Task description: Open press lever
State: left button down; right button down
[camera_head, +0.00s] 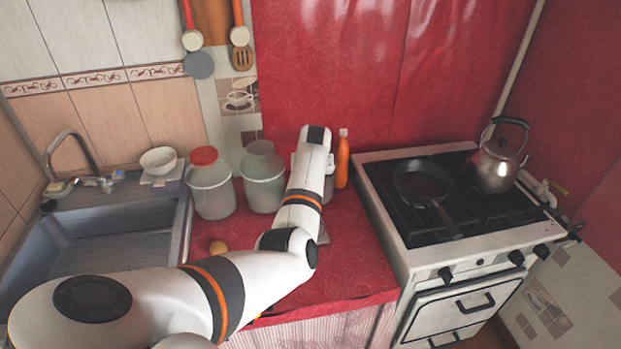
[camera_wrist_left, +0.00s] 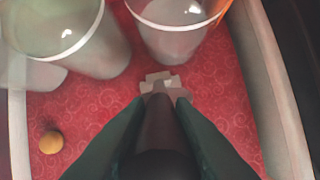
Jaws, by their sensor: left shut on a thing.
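My left arm crosses the counter in the camera_head view and hides its own gripper and most of what lies under it. In the left wrist view my left gripper (camera_wrist_left: 162,125) is shut on a dark lever (camera_wrist_left: 160,130), which runs between its two dark green fingers. A pale, blocky piece (camera_wrist_left: 162,84) shows just beyond the lever, low on the red cloth. I take these to be the press and its lever, but how far the lever is raised cannot be told. My right gripper is in neither view.
A red-topped jar (camera_head: 212,185) and a pale jar (camera_head: 263,178) stand left of my forearm. An orange bottle (camera_head: 342,160) stands right. A small yellow ball (camera_head: 218,247) lies on the red counter (camera_head: 345,270). The stove (camera_head: 415,255) is right, the sink (camera_head: 100,240) left.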

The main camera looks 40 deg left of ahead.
pick_arm(q)
jog(key=shift+w+a+r, duration=0.15)
jog(key=shift+w+a, duration=0.1)
jog(key=shift+a+h, duration=0.1)
jog(key=shift+h, duration=0.2)
jog(key=c, duration=1.3)
grip_release()
jog(key=shift+w, duration=0.1)
jog(key=shift+o, duration=0.2)
jog(key=b+v, duration=0.1)
jog(key=v, duration=0.9)
jog(key=shift+w+r, duration=0.1)
jog(key=shift+r, duration=0.15)
jog(key=shift+d+r+b, duration=0.2)
jog(key=shift+r+b, duration=0.15)
jog(key=shift+r, duration=0.35)
